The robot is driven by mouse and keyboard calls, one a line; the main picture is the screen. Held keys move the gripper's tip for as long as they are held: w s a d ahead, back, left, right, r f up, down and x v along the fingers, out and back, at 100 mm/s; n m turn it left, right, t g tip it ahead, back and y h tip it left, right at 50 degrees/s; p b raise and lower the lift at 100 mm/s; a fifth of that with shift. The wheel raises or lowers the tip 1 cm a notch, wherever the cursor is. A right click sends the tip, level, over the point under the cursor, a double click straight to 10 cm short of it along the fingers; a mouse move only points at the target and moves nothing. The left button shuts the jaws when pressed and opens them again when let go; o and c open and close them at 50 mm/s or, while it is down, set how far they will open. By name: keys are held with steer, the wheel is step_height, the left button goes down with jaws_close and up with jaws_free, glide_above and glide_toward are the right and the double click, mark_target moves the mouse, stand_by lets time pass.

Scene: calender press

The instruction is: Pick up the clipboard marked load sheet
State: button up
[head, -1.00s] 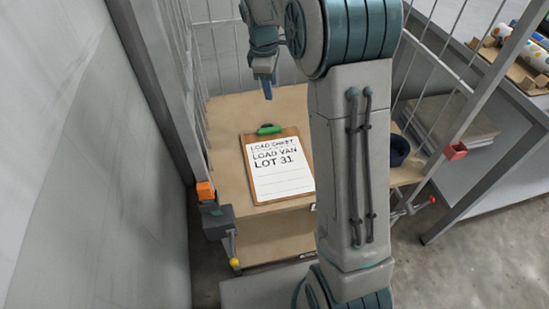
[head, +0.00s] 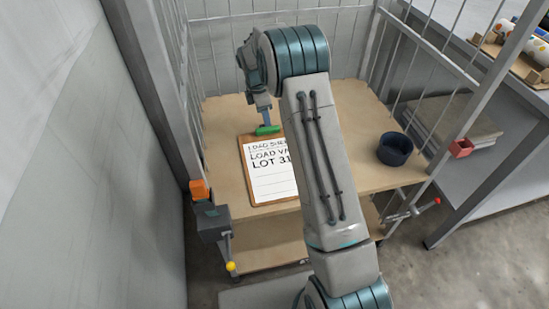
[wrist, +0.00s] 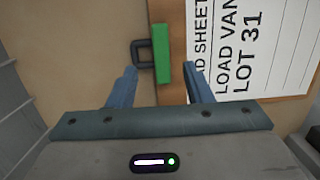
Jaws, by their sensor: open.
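The clipboard (head: 246,185) marked load sheet lies flat on the wooden shelf of the wire-sided cart. Its white sheet (head: 272,180) reads "LOAD VAN LOT 31", partly hidden by my arm in the head view. A green clip (head: 268,130) sits at its far edge. The fingers look apart from the clip. I cannot tell the exact height.
A dark blue round cup (head: 394,149) stands on the shelf to the right. Wire sides and metal posts (head: 178,100) surround the shelf. An orange-topped latch (head: 200,190) is at the front left post. A grey table with patterned rolls (head: 528,46) stands at right.

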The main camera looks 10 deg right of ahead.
mark_target(267, 129)
steer(key=shift+d+f+b, duration=0.15)
steer(key=shift+f+b, duration=0.1)
steer(key=shift+f, duration=1.1)
steer(key=shift+d+f+b, duration=0.1)
steer(key=shift+f+b, duration=0.1)
steer(key=shift+f, duration=1.15)
steer(key=shift+s+f, duration=0.1)
steer(key=shift+f, duration=0.05)
steer(key=shift+c, duration=0.5)
jaws_close()
